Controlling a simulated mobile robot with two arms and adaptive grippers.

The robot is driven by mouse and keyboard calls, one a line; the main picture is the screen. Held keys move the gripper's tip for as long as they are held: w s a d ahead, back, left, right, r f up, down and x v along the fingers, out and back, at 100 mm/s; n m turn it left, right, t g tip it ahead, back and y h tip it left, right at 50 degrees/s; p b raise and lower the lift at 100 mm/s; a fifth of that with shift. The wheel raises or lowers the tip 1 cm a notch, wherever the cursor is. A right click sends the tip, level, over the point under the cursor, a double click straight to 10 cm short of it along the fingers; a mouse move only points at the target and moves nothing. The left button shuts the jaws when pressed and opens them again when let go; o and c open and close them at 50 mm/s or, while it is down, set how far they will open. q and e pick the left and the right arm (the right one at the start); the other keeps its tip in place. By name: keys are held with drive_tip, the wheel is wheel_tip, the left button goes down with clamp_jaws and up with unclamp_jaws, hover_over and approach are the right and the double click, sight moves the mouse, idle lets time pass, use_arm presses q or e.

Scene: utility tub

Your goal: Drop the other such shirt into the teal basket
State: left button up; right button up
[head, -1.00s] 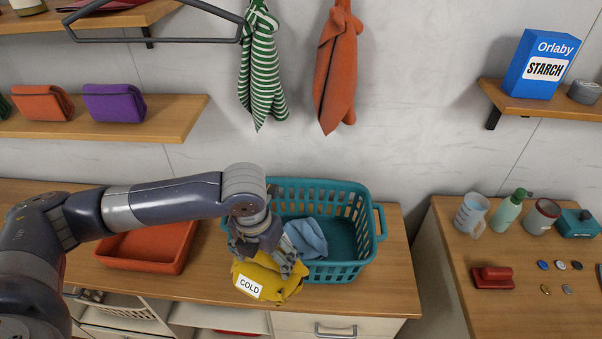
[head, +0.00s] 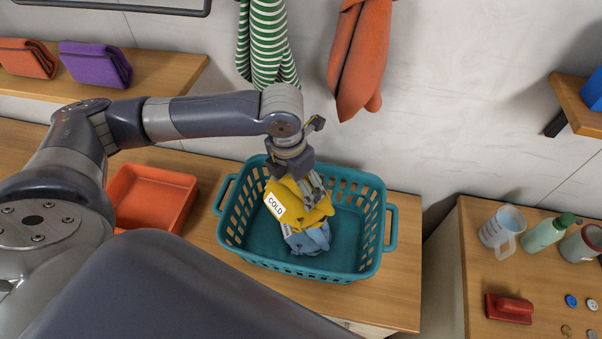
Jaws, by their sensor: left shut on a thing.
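The teal basket (head: 388,232) stands on the wooden counter in the middle of the head view. My left gripper (head: 305,192) is over the basket, pointing down, shut on a bunched yellow shirt (head: 318,212) with a white "COLD" label. The yellow shirt is above or inside the basket opening; its exact height is hard to tell. A light blue shirt (head: 310,241) lies inside the basket, partly hidden behind the yellow one. My right gripper is not in view.
An orange tray (head: 182,205) sits left of the basket. A striped cloth (head: 265,45) and an orange cloth (head: 357,60) hang on the wall behind. A right-hand counter holds a measuring jug (head: 500,232), a green bottle (head: 546,234) and a red brush-like object (head: 509,308).

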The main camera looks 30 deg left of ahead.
sight(297, 193)
use_arm(q)
drive_tip(key=shift+s+f, duration=0.2)
drive_tip(key=shift+f, duration=0.85)
drive_tip(key=shift+w+f+b, duration=0.25)
drive_tip(key=shift+f+b, duration=0.55)
drive_tip(key=shift+b, duration=0.15)
drive_tip(key=shift+w+f+b, duration=0.15)
drive_tip(key=shift+f+b, duration=0.6)
drive_tip(key=shift+b, duration=0.05)
drive_tip(key=shift+r, duration=0.1)
drive_tip(key=o, duration=1.6)
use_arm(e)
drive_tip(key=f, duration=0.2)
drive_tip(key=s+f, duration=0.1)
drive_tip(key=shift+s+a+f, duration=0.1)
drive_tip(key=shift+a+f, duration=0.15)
